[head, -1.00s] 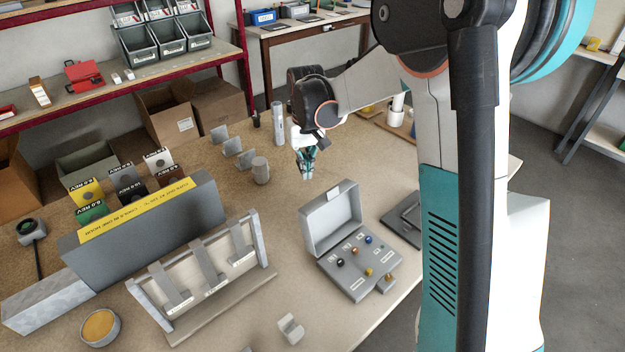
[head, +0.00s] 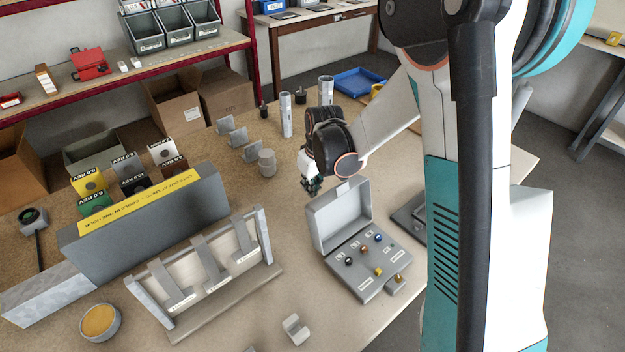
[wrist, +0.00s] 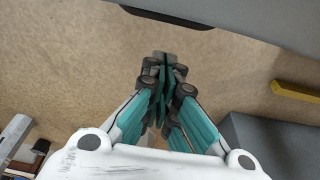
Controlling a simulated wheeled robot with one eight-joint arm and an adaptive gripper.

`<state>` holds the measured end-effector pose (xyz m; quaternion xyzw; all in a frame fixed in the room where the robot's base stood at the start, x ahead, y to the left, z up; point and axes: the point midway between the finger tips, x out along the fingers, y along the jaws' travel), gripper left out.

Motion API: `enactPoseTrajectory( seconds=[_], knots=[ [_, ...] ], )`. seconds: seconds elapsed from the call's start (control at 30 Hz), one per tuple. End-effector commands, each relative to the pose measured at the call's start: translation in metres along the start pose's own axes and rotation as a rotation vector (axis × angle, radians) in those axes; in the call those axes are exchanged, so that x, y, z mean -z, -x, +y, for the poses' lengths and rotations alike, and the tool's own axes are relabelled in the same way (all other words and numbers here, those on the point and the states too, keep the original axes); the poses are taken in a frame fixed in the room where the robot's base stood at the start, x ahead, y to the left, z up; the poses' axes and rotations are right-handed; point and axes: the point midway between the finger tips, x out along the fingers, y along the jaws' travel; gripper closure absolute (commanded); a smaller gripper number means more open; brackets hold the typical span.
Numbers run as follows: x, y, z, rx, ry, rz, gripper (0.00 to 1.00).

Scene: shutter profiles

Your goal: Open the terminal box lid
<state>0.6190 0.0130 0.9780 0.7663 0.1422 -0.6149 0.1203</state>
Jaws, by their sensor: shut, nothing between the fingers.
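The terminal box is a light grey case. Its lid (head: 341,217) stands upright, hinged open at the back of the box base (head: 369,267). The base shows several coloured knobs and white labels. My gripper (head: 313,187) is just behind and above the lid's top left corner, apart from it as far as I can tell. In the wrist view my gripper (wrist: 162,75) has its fingers together and empty. A grey surface with a dark tab (wrist: 165,17) crosses the top of that view; it looks like the lid, but I cannot be sure.
A slatted rack (head: 207,277) stands left of the box, with a long grey block (head: 150,215) behind it. A grey cylinder (head: 267,163) and several small brackets stand behind. A small grey clip (head: 296,329) lies in front. A dark flat device (head: 408,215) lies right of the box.

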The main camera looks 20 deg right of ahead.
Motion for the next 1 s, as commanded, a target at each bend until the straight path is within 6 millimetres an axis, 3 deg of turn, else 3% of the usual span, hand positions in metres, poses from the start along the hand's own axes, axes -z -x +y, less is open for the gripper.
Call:
enactPoseTrajectory(
  seconds=[0.03, 0.4, 1.0],
  knots=[
    [0.0, -0.01, 0.0, 0.0, 0.0, 0.0, 1.0],
    [-0.027, 0.015, 0.0, 0.0, -0.001, 0.0, 1.0],
    [-0.034, 0.023, 0.0, 0.001, -0.002, 0.026, 1.0]
  ],
)
